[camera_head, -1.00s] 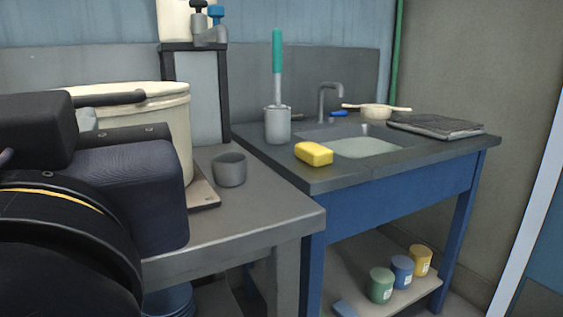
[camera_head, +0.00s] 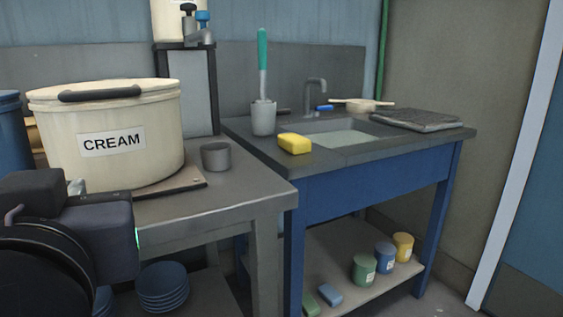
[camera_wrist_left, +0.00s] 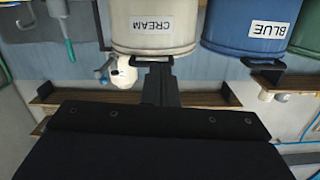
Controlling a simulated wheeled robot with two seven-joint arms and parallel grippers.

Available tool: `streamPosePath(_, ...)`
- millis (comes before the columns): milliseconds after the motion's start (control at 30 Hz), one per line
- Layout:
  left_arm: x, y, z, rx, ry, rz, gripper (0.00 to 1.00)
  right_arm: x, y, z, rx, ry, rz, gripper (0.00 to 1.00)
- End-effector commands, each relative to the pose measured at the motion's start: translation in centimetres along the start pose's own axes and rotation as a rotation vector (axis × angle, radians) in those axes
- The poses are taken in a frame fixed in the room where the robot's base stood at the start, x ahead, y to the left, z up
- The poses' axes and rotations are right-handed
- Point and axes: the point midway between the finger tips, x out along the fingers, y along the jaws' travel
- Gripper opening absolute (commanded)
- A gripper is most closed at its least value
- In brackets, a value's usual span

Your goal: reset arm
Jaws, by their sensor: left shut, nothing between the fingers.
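My left gripper (camera_head: 76,190) is at the lower left of the head view, in front of the table with the cream pot. Its dark wrist covers part of the table's front. In the left wrist view the slim dark fingers (camera_wrist_left: 158,72) are together with nothing between them. That view is upside down, and the cream pot (camera_wrist_left: 154,28) shows beyond the fingertips. No object is held. My right gripper is in neither view.
The cream pot (camera_head: 112,140) stands on a board on the grey table (camera_head: 232,190). A grey cup (camera_head: 215,157) is beside it. A blue sink unit (camera_head: 375,205) with a yellow sponge (camera_head: 294,143) stands to the right. Stacked plates (camera_head: 163,288) sit below the table.

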Motion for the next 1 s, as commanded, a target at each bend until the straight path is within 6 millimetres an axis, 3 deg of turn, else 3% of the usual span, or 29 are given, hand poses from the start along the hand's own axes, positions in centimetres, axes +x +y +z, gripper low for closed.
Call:
streamPosePath(167, 3.1, -1.5, 5.2, 0.039, -0.182, 0.035, 0.0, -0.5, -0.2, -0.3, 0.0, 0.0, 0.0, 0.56)
streamPosePath(267, 4.8, -2.4, 9.5, 0.055, -0.317, 0.079, 0.0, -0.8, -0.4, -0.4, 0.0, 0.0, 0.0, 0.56)
streamPosePath(400, 6.3, -3.2, 17.7, 0.056, -0.564, 0.195, 0.0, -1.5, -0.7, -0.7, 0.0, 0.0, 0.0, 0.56)
streamPosePath(500, 6.1, -3.1, 23.4, 0.029, -0.728, 0.302, 0.0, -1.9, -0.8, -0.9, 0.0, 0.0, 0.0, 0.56)
streamPosePath(700, 3.2, -1.6, 31.8, -0.072, -0.97, 0.514, 0.0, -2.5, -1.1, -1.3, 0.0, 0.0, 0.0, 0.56)
streamPosePath(833, 0.2, 0.0, 35.6, -0.169, -1.09, 0.651, 0.0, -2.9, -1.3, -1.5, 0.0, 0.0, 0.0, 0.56)
streamPosePath(900, 0.4, -0.4, 32.6, -0.163, -1.076, 0.644, 0.0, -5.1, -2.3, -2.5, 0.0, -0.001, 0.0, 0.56)
streamPosePath(1000, 0.3, -0.6, 30.3, -0.161, -1.075, 0.642, 0.0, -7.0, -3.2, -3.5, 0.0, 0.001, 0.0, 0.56)
